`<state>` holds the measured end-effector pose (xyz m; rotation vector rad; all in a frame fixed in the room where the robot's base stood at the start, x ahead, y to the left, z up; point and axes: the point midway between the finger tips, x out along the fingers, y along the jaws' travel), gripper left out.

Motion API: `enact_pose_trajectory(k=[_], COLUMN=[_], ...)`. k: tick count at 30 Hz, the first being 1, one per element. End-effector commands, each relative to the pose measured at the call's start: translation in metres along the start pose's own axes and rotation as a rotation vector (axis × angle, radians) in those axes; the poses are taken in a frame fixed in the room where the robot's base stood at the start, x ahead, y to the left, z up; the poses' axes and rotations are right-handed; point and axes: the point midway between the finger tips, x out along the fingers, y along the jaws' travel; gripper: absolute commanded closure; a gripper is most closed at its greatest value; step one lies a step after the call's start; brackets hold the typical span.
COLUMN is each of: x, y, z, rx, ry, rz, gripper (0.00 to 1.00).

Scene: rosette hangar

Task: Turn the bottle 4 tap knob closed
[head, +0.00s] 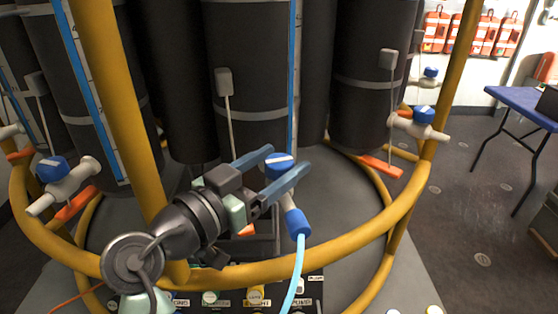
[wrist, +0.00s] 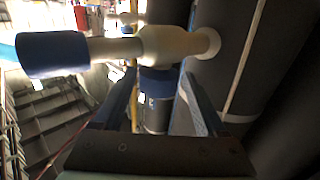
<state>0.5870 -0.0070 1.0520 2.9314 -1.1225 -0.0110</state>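A white tap with a blue knob (head: 279,164) stands at the centre of the head view, in front of a black bottle (head: 247,65). The knob has a white bar across its top. A blue fitting (head: 297,222) with a light blue hose hangs from this tap. My gripper (head: 281,168) has its two blue fingers apart, one on each side of the knob. In the wrist view the cream tap body (wrist: 172,45) crosses the top, and the knob (wrist: 158,83) sits between the fingertips. Whether the fingers touch it is hard to tell. No bottle number is readable.
A yellow ring rail (head: 245,274) runs in front of and around the bottles. Similar blue-knobbed taps stand at the left (head: 52,169) and right (head: 424,115). A panel with several knobs (head: 255,296) lies below. A blue table (head: 525,105) stands at the far right, with open floor before it.

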Motion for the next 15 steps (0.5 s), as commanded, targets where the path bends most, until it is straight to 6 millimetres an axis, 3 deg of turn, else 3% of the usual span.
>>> enact_pose_trajectory(k=[10,15], x=[0.001,-0.016], y=[0.001,0.001], z=[-0.003,-0.003], rx=[0.004,0.005], ry=[0.005,0.005], rz=[0.003,0.001], gripper=[0.16,0.16])
